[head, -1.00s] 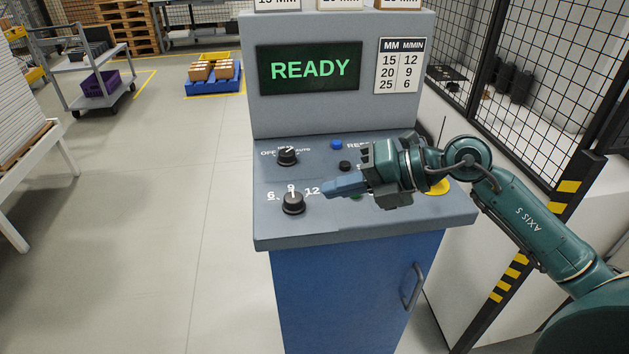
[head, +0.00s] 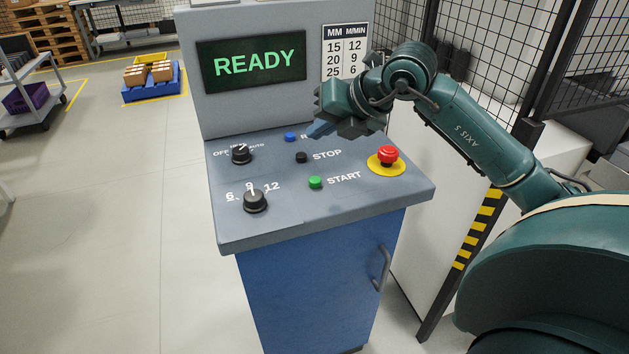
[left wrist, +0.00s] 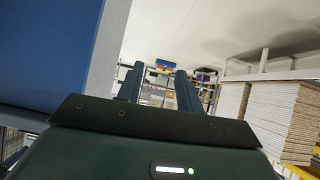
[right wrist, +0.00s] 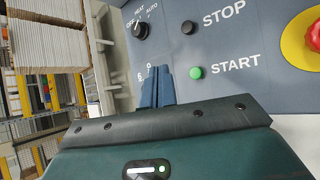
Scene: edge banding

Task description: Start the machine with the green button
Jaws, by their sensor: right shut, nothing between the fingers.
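The green START button (head: 315,182) is on the sloping grey control panel (head: 345,215). It also shows in the right wrist view (right wrist: 196,72), to the right of the fingertips. My right gripper (head: 321,130) is shut and empty. In the head view it is above the START button in the picture, over the back of the panel and apart from the button. Its closed fingers also show in the right wrist view (right wrist: 157,84). The screen (head: 252,60) reads READY. My left gripper (left wrist: 160,84) shows only in the left wrist view, with its fingers apart and nothing between them.
The black STOP button (head: 301,157), blue button (head: 290,137) and red emergency stop (head: 388,156) are near the START button. Two black knobs, the upper (head: 241,153) and lower (head: 256,200), are at the left. A mesh fence (head: 470,45) stands to the right.

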